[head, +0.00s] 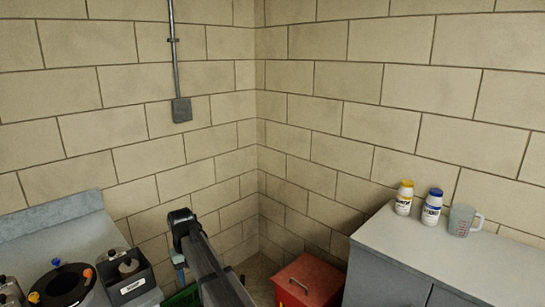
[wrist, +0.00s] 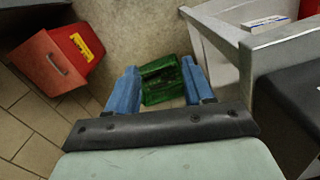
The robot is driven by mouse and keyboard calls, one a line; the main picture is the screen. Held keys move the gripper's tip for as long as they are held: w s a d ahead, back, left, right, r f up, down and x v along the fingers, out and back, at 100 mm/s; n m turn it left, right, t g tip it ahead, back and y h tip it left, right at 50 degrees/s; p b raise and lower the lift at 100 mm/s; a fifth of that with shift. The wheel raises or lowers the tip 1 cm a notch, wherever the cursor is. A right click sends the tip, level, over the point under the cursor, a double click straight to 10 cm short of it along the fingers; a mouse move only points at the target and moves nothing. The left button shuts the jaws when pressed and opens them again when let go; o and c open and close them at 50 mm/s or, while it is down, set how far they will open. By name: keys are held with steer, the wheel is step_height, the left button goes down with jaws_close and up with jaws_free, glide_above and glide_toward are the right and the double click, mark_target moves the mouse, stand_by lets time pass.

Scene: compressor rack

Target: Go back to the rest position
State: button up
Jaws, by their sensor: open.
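My gripper (wrist: 160,92) shows in the wrist view with its two blue fingers spread apart and nothing between them. It points down toward the floor, where a green crate (wrist: 166,76) lies beyond the fingertips. In the head view my arm rises from the bottom middle, in front of the room's corner. The gripper end is mostly hidden there by the arm, with only a bit of blue showing beside it.
A red box (head: 308,281) with a handle stands on the floor near the corner. A grey cabinet (head: 455,262) on the right carries a yellow-capped bottle (head: 404,198), a blue-capped bottle (head: 432,207) and a measuring jug (head: 462,220). A bench (head: 55,232) at left holds a black bin (head: 127,277).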

steer(key=s+d+f+m+g, duration=0.1)
steer(key=s+d+f, duration=0.4)
steer(key=d+f, duration=0.5)
steer(key=s+d+f+m+g, duration=0.1)
steer(key=s+d+f, duration=0.3)
steer(key=d+f, duration=0.65)
steer(key=s+d+f+m+g, duration=0.1)
steer(key=s+d+f, duration=0.4)
steer(key=d+f, duration=0.5)
steer(key=s+d+f+m+g, duration=0.1)
steer(key=s+d+f, duration=0.3)
steer(key=s, duration=0.6)
steer(key=s+d+f+m+g, duration=0.1)
steer(key=s+d+f, duration=0.3)
steer(key=s, duration=0.6)
steer(key=s+d+f+m+g, duration=0.1)
steer(key=s+d+f, duration=0.3)
steer(key=s, duration=0.6)
steer(key=shift+s+d+f+m, duration=0.2)
steer(key=shift+d+f+m, duration=0.2)
steer(key=shift+f, duration=0.5)
